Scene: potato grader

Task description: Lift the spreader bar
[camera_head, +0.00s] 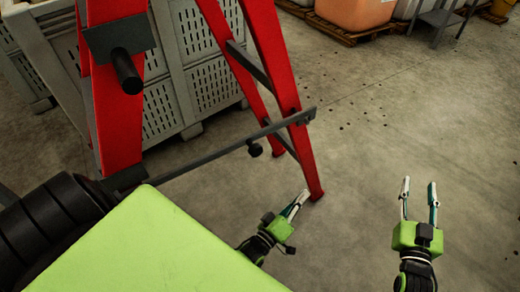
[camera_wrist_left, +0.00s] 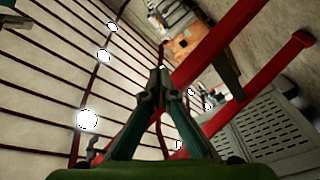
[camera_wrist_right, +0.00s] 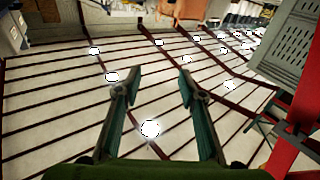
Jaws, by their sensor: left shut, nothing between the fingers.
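The spreader bar (camera_head: 215,155) is a thin dark grey bar running up to the right between the red legs of an A-frame, with a black knob (camera_head: 254,149) hanging below it. Its left end is partly hidden behind my own body. My left gripper (camera_head: 302,194) is below and to the right of the knob in the head view, near the foot of a red leg, apart from the bar. Its fingers are together and empty, as the left wrist view (camera_wrist_left: 160,75) also shows. My right gripper (camera_head: 419,184) is further right, pointing up, open and empty; its spread fingers show in the right wrist view (camera_wrist_right: 160,80).
The red A-frame (camera_head: 285,75) stands close in front on the left. Grey slatted crates (camera_head: 205,90) stand behind it. An orange bin (camera_head: 355,10) sits on a pallet at the back. The concrete floor on the right is mostly clear, with small dark bits scattered on it.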

